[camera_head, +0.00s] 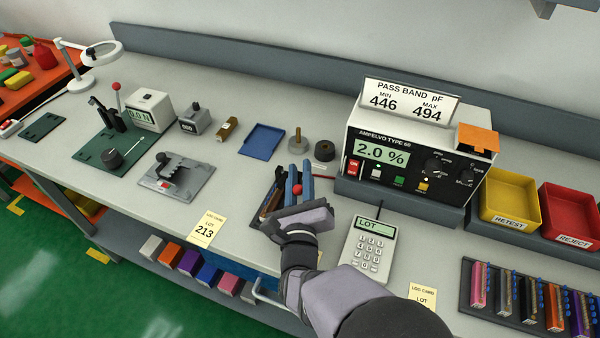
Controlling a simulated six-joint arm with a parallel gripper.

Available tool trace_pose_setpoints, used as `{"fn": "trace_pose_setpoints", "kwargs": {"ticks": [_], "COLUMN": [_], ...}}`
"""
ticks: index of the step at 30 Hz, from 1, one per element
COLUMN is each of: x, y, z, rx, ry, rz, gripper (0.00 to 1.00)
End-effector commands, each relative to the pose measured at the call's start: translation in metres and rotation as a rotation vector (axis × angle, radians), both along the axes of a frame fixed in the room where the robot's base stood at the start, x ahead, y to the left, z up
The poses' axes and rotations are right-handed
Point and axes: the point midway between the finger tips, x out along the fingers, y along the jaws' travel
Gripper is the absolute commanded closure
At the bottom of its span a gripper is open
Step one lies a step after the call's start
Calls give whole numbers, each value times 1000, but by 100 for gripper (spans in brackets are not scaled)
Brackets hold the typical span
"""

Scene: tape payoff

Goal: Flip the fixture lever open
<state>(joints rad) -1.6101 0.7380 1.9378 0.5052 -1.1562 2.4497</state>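The fixture (268,204) is a dark, low block on the bench in front of the meter, largely hidden by my gripper. A red ball knob (297,189), which looks like the end of its lever, shows between my fingers. The lever's shaft and its angle are hidden. My gripper (295,178) reaches over the fixture from the front, with its two bluish fingers apart on either side of the knob. I cannot tell whether they touch it.
The meter (420,150) stands behind and to the right, reading 2.0 %. A keypad unit (367,248) is close on the right. A blue tray (261,141) and a dark reel (325,150) lie behind. A grey plate fixture (178,179) is left. Bare bench lies between it and my gripper.

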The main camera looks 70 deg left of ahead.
Motion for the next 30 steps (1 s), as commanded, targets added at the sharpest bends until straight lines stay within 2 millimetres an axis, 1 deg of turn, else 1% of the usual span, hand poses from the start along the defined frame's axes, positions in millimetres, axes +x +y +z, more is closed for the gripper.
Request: {"fn": "trace_pose_setpoints", "kwargs": {"ticks": [8,14,24,30], "x": [2,6,16,20], "y": [1,5,14,18], "z": [2,7,12,12], "rx": [-26,-92,-294,-386], "ry": [27,96,298,388], "rz": [-2,-3,-6,-5], "gripper": [100,100,100,100]}}
